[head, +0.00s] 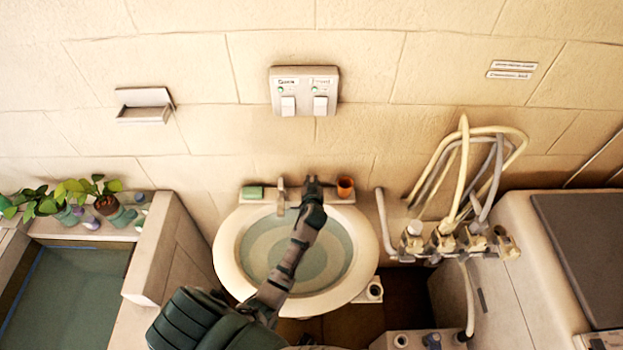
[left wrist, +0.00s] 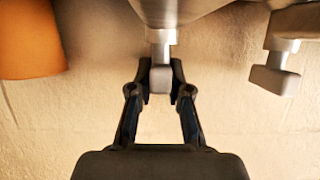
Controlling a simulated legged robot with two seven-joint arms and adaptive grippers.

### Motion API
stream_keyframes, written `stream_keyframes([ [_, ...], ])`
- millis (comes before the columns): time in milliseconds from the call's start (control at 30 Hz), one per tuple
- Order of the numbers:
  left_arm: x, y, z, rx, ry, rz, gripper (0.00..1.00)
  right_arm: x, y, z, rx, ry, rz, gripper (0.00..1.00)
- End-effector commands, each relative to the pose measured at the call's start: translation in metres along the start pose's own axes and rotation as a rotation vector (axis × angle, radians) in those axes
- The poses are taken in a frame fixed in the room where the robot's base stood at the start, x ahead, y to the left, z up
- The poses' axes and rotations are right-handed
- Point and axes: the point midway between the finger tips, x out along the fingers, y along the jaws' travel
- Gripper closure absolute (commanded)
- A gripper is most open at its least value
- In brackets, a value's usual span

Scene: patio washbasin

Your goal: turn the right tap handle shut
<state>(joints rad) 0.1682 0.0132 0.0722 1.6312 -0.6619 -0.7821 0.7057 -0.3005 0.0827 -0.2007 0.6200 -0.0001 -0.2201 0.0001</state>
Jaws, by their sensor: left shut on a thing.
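The washbasin (head: 230,240) stands against the wall with its spout (head: 281,196) at the back. My left gripper (head: 312,184) reaches across the bowl to the back rim, right of the spout, and covers the right tap handle there. In the left wrist view the fingers (left wrist: 160,78) are shut on the grey right tap handle (left wrist: 160,80), one on each side. The left tap handle (left wrist: 275,79) hangs free to the right in that view. The right gripper is not in view.
An orange cup (head: 345,187) stands on the back rim close to my gripper; it also shows in the left wrist view (left wrist: 30,40). A green soap (head: 252,192) lies at the rim's left. Hoses and valves (head: 445,237) crowd the right side.

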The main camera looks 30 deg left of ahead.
Motion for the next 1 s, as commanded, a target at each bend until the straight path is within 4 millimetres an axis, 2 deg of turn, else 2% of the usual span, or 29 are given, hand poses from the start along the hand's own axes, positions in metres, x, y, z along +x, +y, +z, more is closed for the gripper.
stream_keyframes([
  [533, 0.0003, 0.0006, 0.0013, 0.011, -0.002, 0.027, 1.00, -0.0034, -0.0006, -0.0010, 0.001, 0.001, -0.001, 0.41],
  [567, 0.0003, 0.0006, 0.0013, 0.011, -0.002, 0.027, 0.80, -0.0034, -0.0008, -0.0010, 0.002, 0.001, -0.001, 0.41],
  [600, 0.0004, 0.0005, 0.0014, 0.011, -0.002, 0.027, 0.70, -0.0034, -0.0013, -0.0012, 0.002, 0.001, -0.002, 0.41],
  [667, 0.0005, 0.0003, 0.0014, 0.011, -0.002, 0.026, 0.57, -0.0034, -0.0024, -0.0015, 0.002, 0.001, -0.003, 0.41],
  [1000, -0.0021, -0.0002, 0.0014, 0.010, -0.002, 0.026, 0.57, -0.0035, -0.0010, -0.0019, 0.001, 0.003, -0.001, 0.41],
])
